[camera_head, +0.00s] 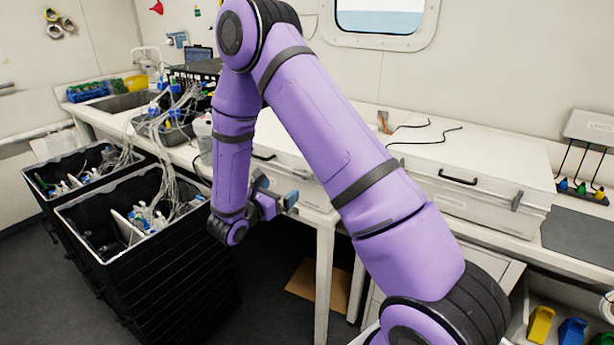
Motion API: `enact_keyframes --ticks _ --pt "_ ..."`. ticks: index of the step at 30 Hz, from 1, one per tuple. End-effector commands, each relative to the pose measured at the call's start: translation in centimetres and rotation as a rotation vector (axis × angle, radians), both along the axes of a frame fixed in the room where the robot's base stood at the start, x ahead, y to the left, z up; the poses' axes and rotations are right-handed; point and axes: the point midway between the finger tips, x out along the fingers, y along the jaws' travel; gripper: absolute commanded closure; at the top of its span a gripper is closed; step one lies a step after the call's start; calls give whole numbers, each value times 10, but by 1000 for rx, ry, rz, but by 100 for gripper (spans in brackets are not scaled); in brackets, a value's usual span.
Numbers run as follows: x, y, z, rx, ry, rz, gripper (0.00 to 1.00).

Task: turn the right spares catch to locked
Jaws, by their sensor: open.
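A long white case (482,150) lies shut on the bench, with a dark handle (458,177) on its front. A small grey catch (516,200) sits near the right end of that front and looks upright with a slight tilt. Any catch further left on this case is hidden behind my purple arm. My gripper (288,198) is open and empty, in front of the bench edge and below another white case (287,172). It is well to the left of the grey catch and apart from it.
Black crates (150,250) with tubing and bottles stand on the floor at left. The bench (575,262) runs along the wall, with a white leg (324,275) near my gripper. A charger-like box (590,128) with cables is at far right. A brown sheet (318,285) lies on the floor.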

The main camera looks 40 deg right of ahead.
Motion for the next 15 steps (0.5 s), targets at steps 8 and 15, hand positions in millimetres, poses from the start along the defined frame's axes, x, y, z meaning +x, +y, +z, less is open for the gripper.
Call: enact_keyframes --ticks 8,15 --pt "8 -11 -7 -11 11 21 0" --pt "21 -50 -7 -10 10 17 0"
